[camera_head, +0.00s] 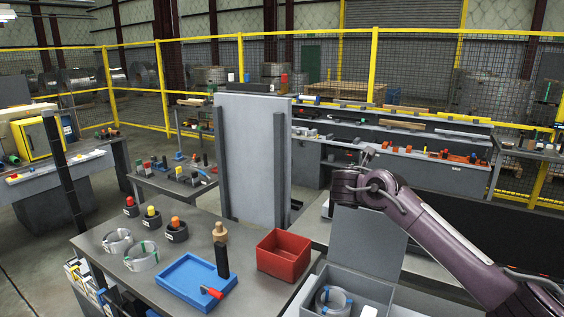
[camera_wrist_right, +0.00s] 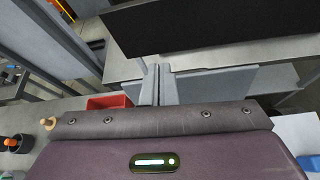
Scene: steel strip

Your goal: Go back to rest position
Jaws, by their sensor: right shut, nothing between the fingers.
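My right arm reaches in from the right in the head view, over the bench's right side. Its gripper (camera_head: 367,154) is raised above the open grey box and points away from me. In the right wrist view the two fingers of the right gripper (camera_wrist_right: 155,84) lie together, shut, with nothing between them. My left gripper is in neither view.
The near bench holds a blue tray (camera_head: 166,277), a red bin (camera_head: 285,256), strip coils (camera_head: 141,257) and a wooden-topped tool (camera_head: 220,232). A grey box (camera_head: 371,290) with its lid up stands below my right arm. A tall grey panel (camera_head: 252,160) rises behind the bench.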

